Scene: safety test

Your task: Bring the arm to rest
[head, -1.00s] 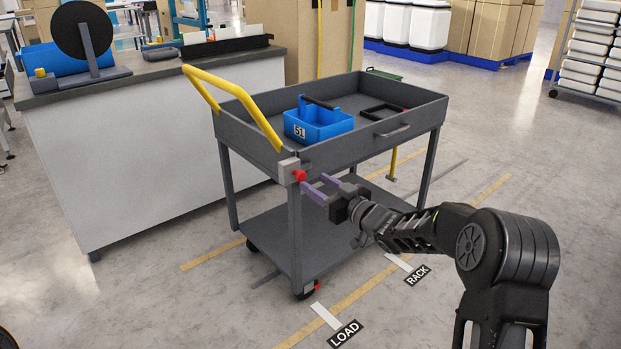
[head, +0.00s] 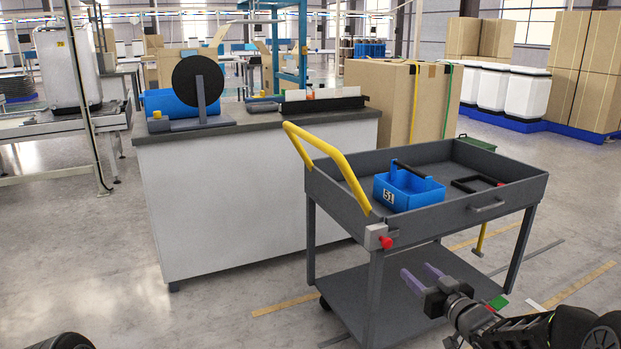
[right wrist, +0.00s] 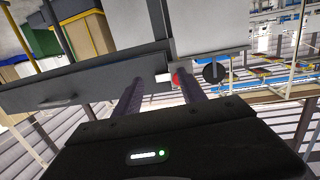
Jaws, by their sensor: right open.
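My right gripper (head: 419,275) shows at the lower right in the head view. Its two purple fingers are apart with nothing between them. It is in front of the grey cart (head: 446,214), below and right of the red button (head: 386,243) on the cart's corner. In the right wrist view the open fingers (right wrist: 160,92) point toward the cart's side, with the red button (right wrist: 176,80) near the right finger. Most of my right arm is cut off by the picture's lower right edge. My left gripper is not in view.
A blue bin (head: 408,188) marked 51 and a black frame (head: 474,184) lie in the cart's top tray. A yellow handle (head: 327,165) rises at its left. A white-sided counter (head: 235,195) stands behind. Open floor (head: 90,260) lies at the left.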

